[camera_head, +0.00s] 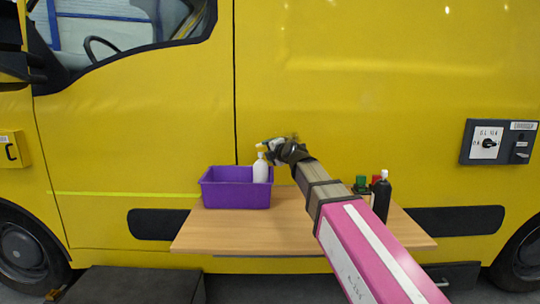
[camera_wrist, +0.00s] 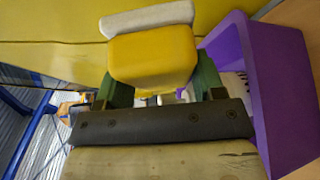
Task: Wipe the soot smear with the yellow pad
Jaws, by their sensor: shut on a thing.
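My gripper (camera_wrist: 160,85) has green fingers on either side of a yellow block, the yellow pad (camera_wrist: 152,55), and is shut on it. A whitish strip (camera_wrist: 147,18) shows at the pad's far end in the wrist view. In the head view my gripper (camera_head: 274,146) is raised above the table, close to the upper right of the purple bin, in front of the yellow van. The pad is hard to pick out there against the yellow. I cannot make out a soot smear in either view.
The purple bin (camera_head: 222,194) stands on the wooden table (camera_head: 245,235) with a white bottle (camera_head: 261,170) at its right end; its wall (camera_wrist: 255,90) is close right in the wrist view. A black bottle (camera_head: 381,199) and green (camera_head: 361,184) and red items stand right of my arm.

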